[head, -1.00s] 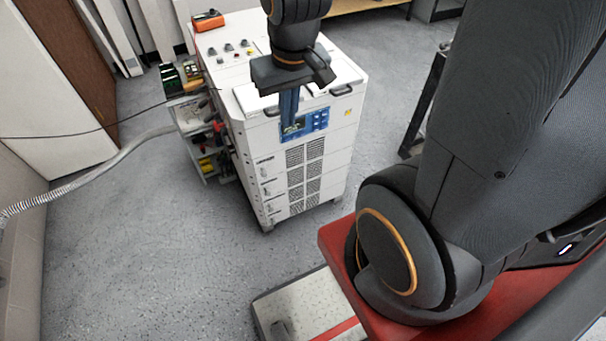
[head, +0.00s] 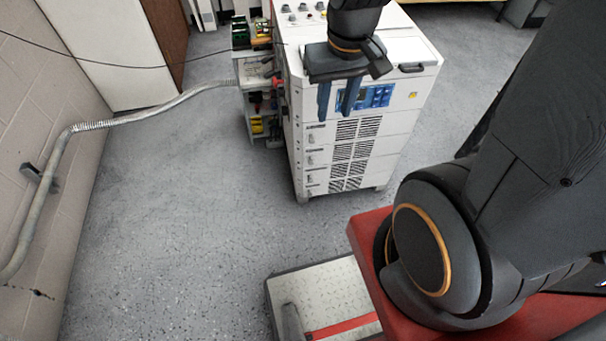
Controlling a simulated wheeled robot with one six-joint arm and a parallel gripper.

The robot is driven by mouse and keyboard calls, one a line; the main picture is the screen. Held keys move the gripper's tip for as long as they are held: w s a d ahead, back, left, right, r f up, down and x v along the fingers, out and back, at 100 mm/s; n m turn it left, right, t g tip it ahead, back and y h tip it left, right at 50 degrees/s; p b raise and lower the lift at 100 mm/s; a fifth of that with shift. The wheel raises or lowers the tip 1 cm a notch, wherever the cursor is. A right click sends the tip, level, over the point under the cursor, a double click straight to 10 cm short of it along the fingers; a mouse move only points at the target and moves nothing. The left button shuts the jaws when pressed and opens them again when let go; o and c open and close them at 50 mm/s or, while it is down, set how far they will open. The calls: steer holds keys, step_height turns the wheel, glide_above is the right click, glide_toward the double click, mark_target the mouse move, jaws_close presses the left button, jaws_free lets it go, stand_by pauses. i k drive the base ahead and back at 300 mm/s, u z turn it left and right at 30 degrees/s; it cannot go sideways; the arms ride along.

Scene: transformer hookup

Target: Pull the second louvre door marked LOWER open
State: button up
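A white cabinet (head: 417,110) on feet stands at the upper middle of the head view. Its front has several stacked louvre panels, each with dark slots at the middle and a small handle at the left. The second louvre panel from the top (head: 320,158) is closed. The panel labels are too small to read, so I cannot tell which is LOWER. My gripper (head: 334,108) points down in front of the cabinet's upper front, left of its blue display panel (head: 375,96). Its two fingers are apart with nothing between them, and touch no handle that I can see.
A small shelf cart (head: 256,105) with tools and parts stands against the cabinet's left side. A grey hose (head: 150,114) and a thin black cable (head: 120,66) run from the left towards it. Grey floor (head: 200,220) is clear left and in front of the cabinet.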

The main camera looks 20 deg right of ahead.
mark_target(374, 146)
steer(key=u, duration=0.8)
steer(key=k, duration=1.1)
steer(key=u, duration=0.55)
steer(key=i, duration=0.85)
steer(key=z, duration=0.45)
